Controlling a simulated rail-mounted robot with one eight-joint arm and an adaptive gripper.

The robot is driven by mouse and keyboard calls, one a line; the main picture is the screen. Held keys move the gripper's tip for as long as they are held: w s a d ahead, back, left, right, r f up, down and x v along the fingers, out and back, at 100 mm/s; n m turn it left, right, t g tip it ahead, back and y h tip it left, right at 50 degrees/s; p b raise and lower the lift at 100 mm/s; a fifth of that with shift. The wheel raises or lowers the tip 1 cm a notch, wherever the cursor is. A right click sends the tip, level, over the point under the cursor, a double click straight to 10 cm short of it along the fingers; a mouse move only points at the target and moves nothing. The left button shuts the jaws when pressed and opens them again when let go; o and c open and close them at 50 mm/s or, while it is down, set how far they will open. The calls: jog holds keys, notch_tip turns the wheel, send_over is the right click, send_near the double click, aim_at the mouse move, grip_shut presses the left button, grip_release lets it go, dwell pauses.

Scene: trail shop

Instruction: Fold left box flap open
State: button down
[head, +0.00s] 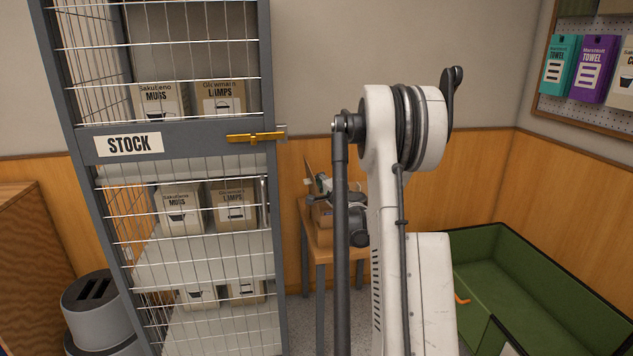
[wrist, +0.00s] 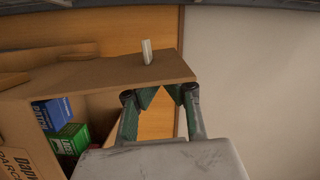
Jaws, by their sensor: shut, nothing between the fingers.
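In the wrist view, the cardboard box (wrist: 15,160) is open at least in part. Blue and green packs show inside it. A cardboard flap (wrist: 100,76) with a small pale tab spans the box's far side. I cannot tell for certain whether it is the left flap. My gripper (wrist: 162,92) is shut and empty, with its tips at the flap's right end. I cannot tell whether they touch it. In the head view, the box (head: 323,222) stands on a small wooden table, partly hidden by my arm. The gripper is mostly hidden there.
The small wooden table (head: 318,254) stands against the wood-panelled wall. A grey wire stock cage (head: 278,200) stands close on its left. A green open bin (head: 545,270) lies at the right. A grey bin (head: 95,305) stands at the lower left.

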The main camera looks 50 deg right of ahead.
jog(key=s+p, duration=0.2)
jog(key=s, duration=0.9)
jog(key=shift+s+a+r, duration=0.2)
jog(key=shift+s+r, duration=0.15)
jog(key=shift+r, duration=0.1)
